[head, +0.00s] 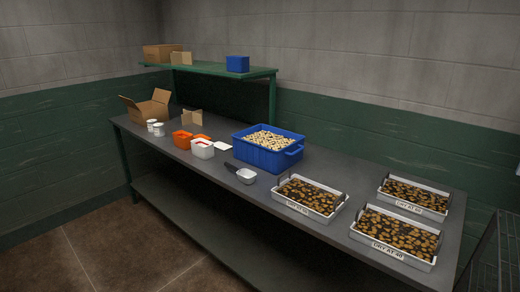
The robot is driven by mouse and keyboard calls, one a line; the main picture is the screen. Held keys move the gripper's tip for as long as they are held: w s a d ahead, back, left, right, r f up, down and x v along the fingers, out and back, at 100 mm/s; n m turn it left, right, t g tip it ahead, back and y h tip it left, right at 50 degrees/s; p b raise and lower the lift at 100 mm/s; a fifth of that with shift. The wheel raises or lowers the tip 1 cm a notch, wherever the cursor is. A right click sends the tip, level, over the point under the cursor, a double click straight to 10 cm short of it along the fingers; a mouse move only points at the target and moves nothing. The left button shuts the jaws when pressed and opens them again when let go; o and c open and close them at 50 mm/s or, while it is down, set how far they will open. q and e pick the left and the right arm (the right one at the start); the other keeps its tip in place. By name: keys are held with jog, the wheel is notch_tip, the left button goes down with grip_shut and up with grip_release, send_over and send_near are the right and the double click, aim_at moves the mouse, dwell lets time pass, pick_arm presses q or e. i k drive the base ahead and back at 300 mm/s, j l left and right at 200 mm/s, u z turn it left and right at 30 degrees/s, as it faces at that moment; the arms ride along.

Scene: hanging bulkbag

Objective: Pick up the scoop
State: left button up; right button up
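The scoop (246,176) lies on the grey table near its front edge. It has a whitish bowl and a dark handle (232,167) pointing to the upper left. It sits in front of a blue tub (268,158) filled with pale pieces and left of a metal tray. Nothing touches the scoop that I can see. Neither of my grippers shows in the head view.
Three labelled metal trays (309,198) of dark and golden pieces stand on the right of the table (330,229). Orange and white containers (202,149), white cups (158,130) and an open cardboard box (150,106) are to the left. A green shelf (210,70) stands behind.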

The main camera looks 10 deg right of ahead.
aim_at(247, 177)
jog(key=i+u, duration=0.15)
jog(key=i, duration=0.45)
jog(key=i+u, duration=0.1)
jog(key=i, duration=0.45)
jog(key=i+l+u, duration=0.15)
jog(key=i, duration=0.45)
jog(key=i+l+u, duration=0.1)
jog(key=i, duration=0.45)
